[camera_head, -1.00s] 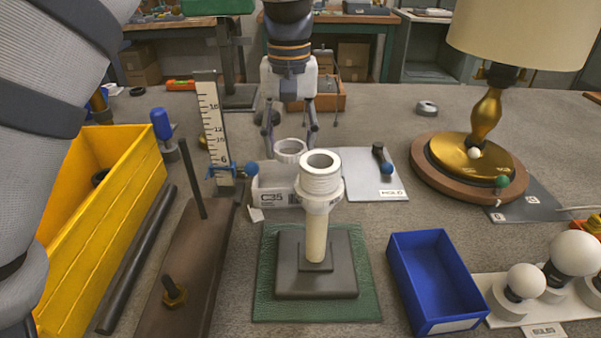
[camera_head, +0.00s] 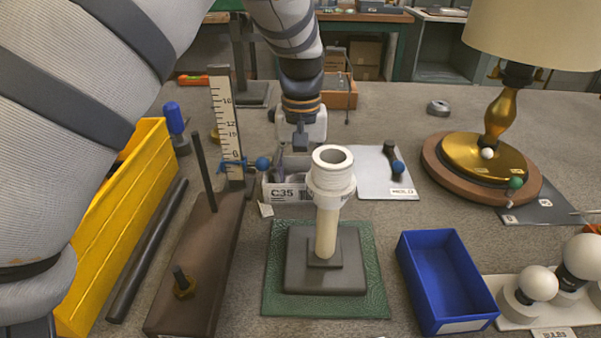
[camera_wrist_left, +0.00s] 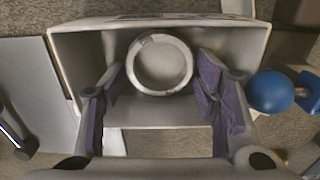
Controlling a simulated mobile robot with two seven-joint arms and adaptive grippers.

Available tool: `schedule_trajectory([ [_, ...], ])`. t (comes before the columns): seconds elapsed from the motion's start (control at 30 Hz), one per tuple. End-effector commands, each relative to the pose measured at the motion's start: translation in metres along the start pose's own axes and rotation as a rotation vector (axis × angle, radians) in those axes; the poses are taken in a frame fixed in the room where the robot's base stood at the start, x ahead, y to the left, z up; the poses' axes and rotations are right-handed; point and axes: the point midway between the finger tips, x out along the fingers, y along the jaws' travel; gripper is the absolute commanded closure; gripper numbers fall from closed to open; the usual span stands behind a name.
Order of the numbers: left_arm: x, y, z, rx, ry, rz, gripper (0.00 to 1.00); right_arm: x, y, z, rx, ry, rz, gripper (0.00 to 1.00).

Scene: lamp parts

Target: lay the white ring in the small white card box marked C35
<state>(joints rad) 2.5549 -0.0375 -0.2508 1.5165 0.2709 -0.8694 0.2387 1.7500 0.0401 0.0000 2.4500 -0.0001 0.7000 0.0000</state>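The small white card box (camera_head: 284,194), marked C35, stands behind the white-topped stand. In the left wrist view the white ring (camera_wrist_left: 132,67) lies inside the box (camera_wrist_left: 75,70), near one wall. In the head view I cannot see the ring. My left gripper (camera_head: 292,168) reaches down into the box from above, its tips partly hidden by the box's front and the stand. In the left wrist view this gripper (camera_wrist_left: 160,92) is open, its purple-padded fingers apart with a gap to the ring. My right gripper is not in view.
The stand with a white threaded top (camera_head: 331,185) rises from a green mat (camera_head: 375,285) close in front of the box. A height gauge (camera_head: 225,125) with a blue knob (camera_head: 262,163) is at its left.

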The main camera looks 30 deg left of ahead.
Motion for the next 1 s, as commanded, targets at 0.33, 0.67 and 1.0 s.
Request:
schedule_trajectory([
  [0.33,-0.038,0.0,-0.001,0.001,0.006,0.002,0.44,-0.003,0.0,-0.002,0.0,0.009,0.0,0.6],
  [0.67,-0.114,0.0,-0.001,0.0,0.001,0.0,0.44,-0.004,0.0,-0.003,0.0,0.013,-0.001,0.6],
  [1.0,-0.124,0.0,0.0,0.0,-0.002,-0.002,0.44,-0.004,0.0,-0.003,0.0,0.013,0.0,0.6],
])
